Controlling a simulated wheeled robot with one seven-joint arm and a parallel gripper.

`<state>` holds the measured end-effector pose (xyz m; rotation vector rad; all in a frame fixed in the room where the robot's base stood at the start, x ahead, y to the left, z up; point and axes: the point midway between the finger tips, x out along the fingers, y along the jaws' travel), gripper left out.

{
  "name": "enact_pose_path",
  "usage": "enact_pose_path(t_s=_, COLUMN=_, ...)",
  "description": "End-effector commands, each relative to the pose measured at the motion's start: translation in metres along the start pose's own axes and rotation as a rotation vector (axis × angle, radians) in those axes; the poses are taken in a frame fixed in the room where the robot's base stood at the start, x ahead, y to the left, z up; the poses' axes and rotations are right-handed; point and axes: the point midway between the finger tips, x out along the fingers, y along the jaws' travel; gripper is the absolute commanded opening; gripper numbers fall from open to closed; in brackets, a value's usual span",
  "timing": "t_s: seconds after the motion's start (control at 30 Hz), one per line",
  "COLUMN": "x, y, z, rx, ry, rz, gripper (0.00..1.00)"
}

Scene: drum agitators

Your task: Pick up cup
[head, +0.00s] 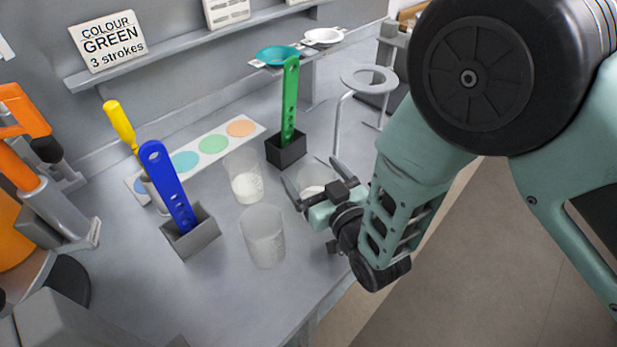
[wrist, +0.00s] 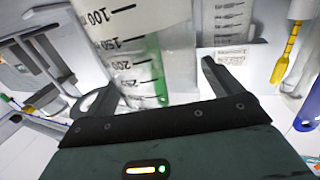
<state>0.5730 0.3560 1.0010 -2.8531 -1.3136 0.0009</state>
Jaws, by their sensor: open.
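Three clear cups stand on the grey bench in the head view: a back left one (head: 243,180) with white contents, a front one (head: 263,240), and a right one (head: 316,176) with white contents. My gripper (head: 312,174) is open at the right cup, whose lower part it hides. In the wrist view a clear cup (wrist: 135,45) with black volume marks stands between the spread fingers of my gripper (wrist: 122,52). Neither finger clearly presses on it. A green strip shows through its wall.
A blue paddle (head: 168,185) and a green paddle (head: 290,105) stand in holders beside the cups. A card with coloured dots (head: 213,145) and a sign reading "COLOUR GREEN 3 strokes" (head: 108,41) are at the back.

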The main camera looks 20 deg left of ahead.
Motion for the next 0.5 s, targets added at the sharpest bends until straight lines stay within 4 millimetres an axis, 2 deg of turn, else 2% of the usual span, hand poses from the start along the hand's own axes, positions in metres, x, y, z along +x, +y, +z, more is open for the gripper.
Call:
enact_pose_path(t_s=0.33, x=-0.0034, y=-0.0014, z=0.0004, rx=0.0, ry=-0.001, rz=-0.001, gripper=0.91)
enact_pose_path(t_s=0.37, x=-0.0034, y=-0.0014, z=0.0003, rx=0.0, ry=-0.001, rz=-0.001, gripper=0.88)
enact_pose_path(t_s=0.5, x=-0.0032, y=-0.0014, z=0.0003, rx=-0.001, ry=-0.001, rz=-0.001, gripper=0.49)
